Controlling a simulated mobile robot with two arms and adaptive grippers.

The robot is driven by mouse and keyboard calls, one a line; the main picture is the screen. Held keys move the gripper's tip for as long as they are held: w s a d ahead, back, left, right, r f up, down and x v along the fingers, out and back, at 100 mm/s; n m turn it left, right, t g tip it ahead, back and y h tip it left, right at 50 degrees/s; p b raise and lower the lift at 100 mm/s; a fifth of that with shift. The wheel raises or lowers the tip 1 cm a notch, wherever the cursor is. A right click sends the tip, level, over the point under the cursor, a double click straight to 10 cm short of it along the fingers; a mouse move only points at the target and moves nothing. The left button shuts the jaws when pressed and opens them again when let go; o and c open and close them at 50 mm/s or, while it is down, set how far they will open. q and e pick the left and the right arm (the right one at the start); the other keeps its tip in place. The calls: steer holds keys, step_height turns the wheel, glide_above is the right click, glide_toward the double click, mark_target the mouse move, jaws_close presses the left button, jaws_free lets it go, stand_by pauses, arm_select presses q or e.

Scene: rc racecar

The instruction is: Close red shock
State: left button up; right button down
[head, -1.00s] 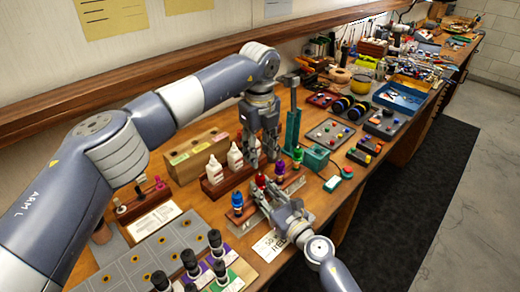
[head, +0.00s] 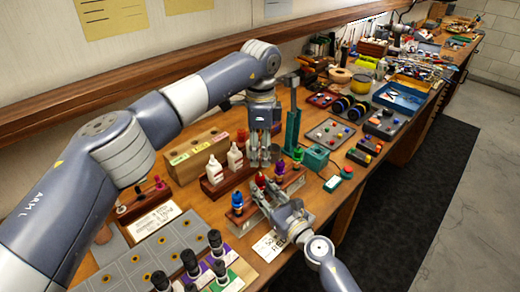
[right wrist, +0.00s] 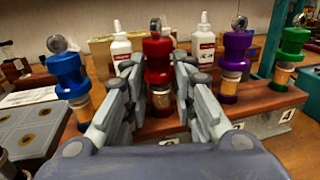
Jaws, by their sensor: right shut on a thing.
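The red shock (right wrist: 158,60) stands upright in the wooden stand, between the blue and purple shocks. In the head view its red top (head: 260,179) shows just beyond my right gripper. My right gripper (head: 262,192) is shut on the red shock low on its body; in the right wrist view its two fingers (right wrist: 153,85) lie on either side of it.
The blue (right wrist: 68,75), purple (right wrist: 235,60) and green (right wrist: 291,48) shocks stand in the same stand (right wrist: 265,99). White bottles (right wrist: 205,45) are close behind. A green press (head: 292,128) stands beyond. Black-topped shocks (head: 190,262) are in front.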

mark_target(260, 173)
arm_select(q)
steer(key=shift+f, duration=4)
jaws_close()
